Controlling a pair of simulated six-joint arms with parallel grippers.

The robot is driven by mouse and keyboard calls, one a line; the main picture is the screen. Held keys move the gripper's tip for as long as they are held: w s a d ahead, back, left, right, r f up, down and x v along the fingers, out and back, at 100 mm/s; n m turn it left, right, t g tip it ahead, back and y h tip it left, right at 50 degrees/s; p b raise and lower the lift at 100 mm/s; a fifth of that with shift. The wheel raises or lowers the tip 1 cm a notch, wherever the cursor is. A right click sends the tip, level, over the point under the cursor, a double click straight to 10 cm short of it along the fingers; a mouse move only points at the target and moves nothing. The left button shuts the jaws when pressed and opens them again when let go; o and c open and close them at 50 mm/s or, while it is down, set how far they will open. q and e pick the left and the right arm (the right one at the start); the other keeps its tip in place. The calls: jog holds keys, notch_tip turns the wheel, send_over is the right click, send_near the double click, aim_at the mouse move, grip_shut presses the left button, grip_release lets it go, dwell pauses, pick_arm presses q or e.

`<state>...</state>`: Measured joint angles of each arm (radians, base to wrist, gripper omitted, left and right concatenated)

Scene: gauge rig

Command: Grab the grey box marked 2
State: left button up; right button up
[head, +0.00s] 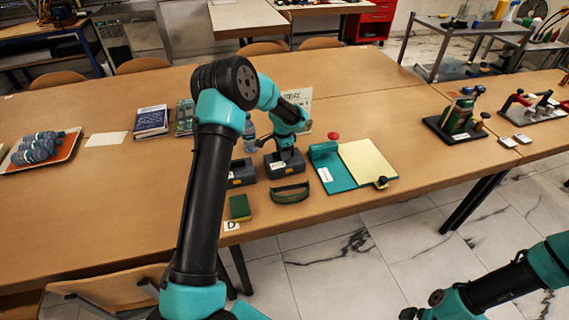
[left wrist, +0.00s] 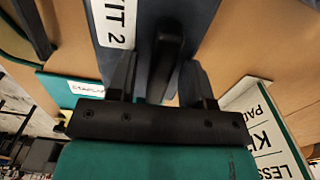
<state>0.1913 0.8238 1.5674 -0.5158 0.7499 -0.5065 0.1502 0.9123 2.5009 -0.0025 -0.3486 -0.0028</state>
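The grey box marked 2 (head: 285,167) stands on the wooden table in the head view. In the left wrist view the grey box (left wrist: 205,12) fills the upper middle, with a white label ending in "IT 2" and a dark upright handle (left wrist: 166,55). My left gripper (left wrist: 160,80) is open, its fingers on either side of the handle, with gaps showing on both sides. In the head view my left gripper (head: 286,154) is over the box and partly covers it.
Another grey box (head: 241,173) stands just left. A green-and-yellow sponge (head: 240,208) and a dark green curved piece (head: 290,193) lie in front. A bottle (head: 249,134) and a sign (head: 298,98) stand behind.

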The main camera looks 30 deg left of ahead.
pick_arm(q)
grip_shut()
dwell(0.4)
jog(key=shift+r, duration=0.2)
notch_tip(320, 180, up, 10)
jog(key=shift+f, duration=0.15)
dwell(0.5)
dwell(0.3)
